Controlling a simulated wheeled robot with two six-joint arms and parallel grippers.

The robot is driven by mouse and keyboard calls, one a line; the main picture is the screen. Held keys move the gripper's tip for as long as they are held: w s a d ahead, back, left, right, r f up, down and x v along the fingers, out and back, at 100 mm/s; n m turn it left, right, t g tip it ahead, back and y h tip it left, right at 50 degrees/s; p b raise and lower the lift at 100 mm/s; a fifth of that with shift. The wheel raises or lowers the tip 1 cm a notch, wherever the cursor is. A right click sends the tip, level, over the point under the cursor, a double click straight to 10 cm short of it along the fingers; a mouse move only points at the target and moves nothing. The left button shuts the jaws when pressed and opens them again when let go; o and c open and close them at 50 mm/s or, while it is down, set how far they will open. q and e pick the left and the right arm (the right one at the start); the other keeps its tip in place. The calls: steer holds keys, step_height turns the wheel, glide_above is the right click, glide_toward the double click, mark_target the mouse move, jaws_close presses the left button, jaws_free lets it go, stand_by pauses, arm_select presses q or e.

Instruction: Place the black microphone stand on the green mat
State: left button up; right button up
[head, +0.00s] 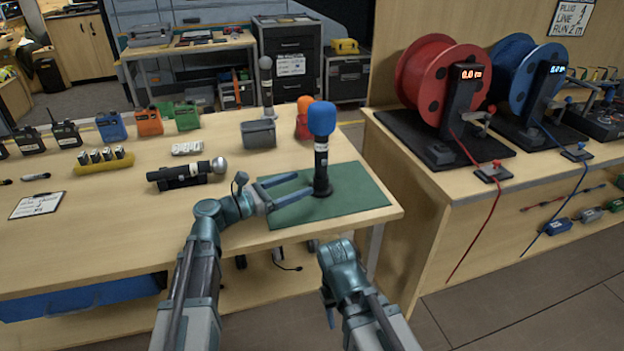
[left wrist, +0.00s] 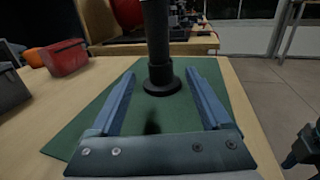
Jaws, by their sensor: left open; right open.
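The black microphone stand (head: 321,176) is upright on the green mat (head: 358,194), with a microphone under a blue foam cover (head: 321,118) at its top. Its round base (left wrist: 161,86) rests on the mat in the left wrist view. My left gripper (head: 304,184) is open and low over the mat, its fingers pointing at the stand. In the left wrist view the post is in line with the gap between the fingertips, with nothing gripped. My right gripper (head: 329,308) is open, low in front of the table edge and away from the stand; its fingers are mostly hidden.
Cable reels (head: 440,80) stand on the right bench. The mat's right part is clear.

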arm_select(q)
steer(key=shift+v, duration=2)
